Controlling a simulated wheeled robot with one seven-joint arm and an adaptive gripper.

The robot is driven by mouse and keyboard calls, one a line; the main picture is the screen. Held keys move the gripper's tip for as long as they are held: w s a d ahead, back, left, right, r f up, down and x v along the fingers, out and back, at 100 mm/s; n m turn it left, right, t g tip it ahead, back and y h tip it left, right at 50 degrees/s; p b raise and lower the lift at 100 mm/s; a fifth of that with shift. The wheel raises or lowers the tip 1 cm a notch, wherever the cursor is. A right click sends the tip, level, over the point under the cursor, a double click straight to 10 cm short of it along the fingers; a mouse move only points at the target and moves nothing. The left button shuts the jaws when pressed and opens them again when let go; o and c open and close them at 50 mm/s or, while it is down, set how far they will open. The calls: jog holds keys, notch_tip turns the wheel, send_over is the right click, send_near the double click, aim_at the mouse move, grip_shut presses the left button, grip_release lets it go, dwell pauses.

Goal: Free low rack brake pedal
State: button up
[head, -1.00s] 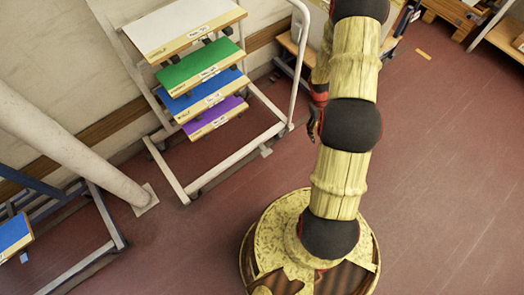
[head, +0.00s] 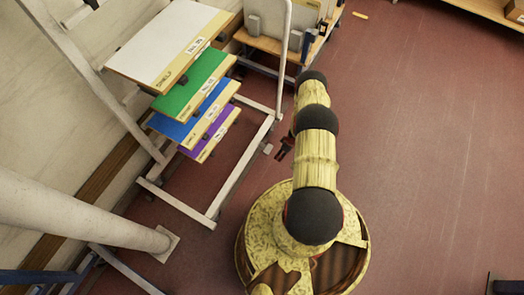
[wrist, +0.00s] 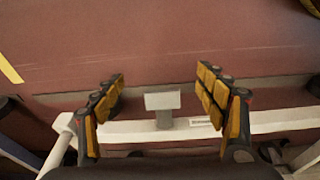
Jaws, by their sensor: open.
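The rack with coloured shelves stands left of my arm in the head view; its white base rail (head: 245,165) lies low near the floor. A small pale grey brake pedal (head: 267,149) sticks out from the rail's right side. In the wrist view the pedal (wrist: 163,101) is a flat plate on a short stem joined to the white rail (wrist: 140,131). My gripper (wrist: 161,82) is open, with one finger on each side of the pedal in this picture, neither visibly touching it. In the head view my gripper (head: 285,148) is just right of the pedal, partly hidden by my arm.
The shelves are white (head: 170,45), green (head: 195,85), blue and purple. A thick pale post (head: 80,215) stands at the lower left. A wooden cart (head: 262,40) stands behind the rack. The red floor (head: 420,150) to the right is clear.

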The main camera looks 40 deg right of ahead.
jog(key=t, duration=0.2)
send_near(269, 149)
jog(key=f+y, duration=0.1)
jog(key=shift+n, duration=0.3)
jog(key=b+x, duration=0.1)
jog(key=x, duration=0.1)
jog(key=b+x, duration=0.1)
jog(key=x, duration=0.2)
jog(key=b+x, duration=0.1)
jog(key=x, duration=0.1)
jog(key=shift+w+d+f, duration=0.25)
jog(key=shift+w, duration=0.1)
jog(key=shift+c, duration=1.2)
jog(key=c, duration=1.5)
